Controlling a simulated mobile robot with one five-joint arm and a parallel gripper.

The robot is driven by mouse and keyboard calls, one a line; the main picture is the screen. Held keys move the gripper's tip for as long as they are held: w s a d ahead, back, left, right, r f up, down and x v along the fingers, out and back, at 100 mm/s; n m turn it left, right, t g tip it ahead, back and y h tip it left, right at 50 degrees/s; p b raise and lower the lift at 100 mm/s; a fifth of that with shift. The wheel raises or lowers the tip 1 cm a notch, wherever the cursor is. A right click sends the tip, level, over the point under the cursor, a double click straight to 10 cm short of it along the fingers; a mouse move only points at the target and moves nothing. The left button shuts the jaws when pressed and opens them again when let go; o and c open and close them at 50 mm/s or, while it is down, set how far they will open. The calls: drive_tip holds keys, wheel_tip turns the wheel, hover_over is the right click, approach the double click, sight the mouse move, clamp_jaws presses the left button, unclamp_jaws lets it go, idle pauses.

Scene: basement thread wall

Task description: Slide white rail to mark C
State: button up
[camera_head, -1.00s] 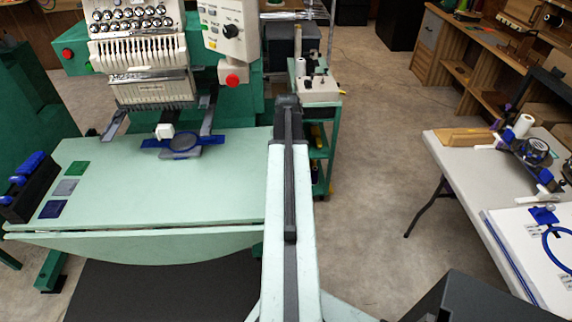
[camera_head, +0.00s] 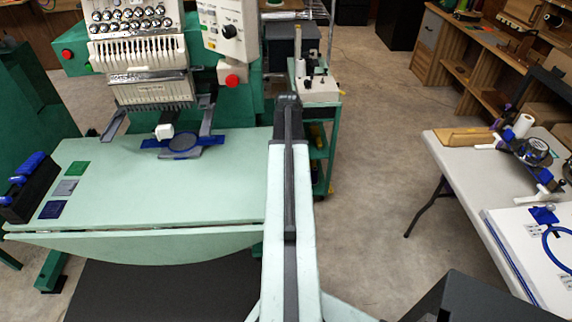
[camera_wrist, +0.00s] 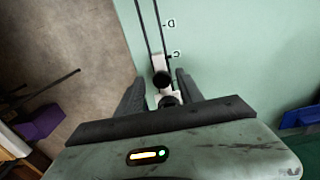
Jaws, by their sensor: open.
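In the wrist view, my gripper (camera_wrist: 160,77) has its two dark fingers apart. A white piece with a black knob, which looks like the white rail (camera_wrist: 159,62), lies between the fingers. Whether either finger touches it is not clear. Two thin dark lines (camera_wrist: 146,28) run up from it along a pale green surface. Mark C (camera_wrist: 177,54) is printed just right of the white piece's upper part, and mark D (camera_wrist: 171,22) is farther up. The piece's lower end is partly hidden by the knob and my gripper. I cannot make out the fingers or these marks in the head view.
The head view shows a green embroidery machine (camera_head: 140,70) and its pale green table (camera_head: 110,215) on the left. A green trolley (camera_head: 318,150) stands behind. A white table (camera_head: 455,165) holding hoops and tools is on the right. Open floor (camera_head: 375,150) lies between.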

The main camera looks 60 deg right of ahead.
drive_tip(key=shift+r+p, duration=2.95)
drive_tip(key=shift+r, duration=0.1)
drive_tip(key=shift+f, duration=0.1)
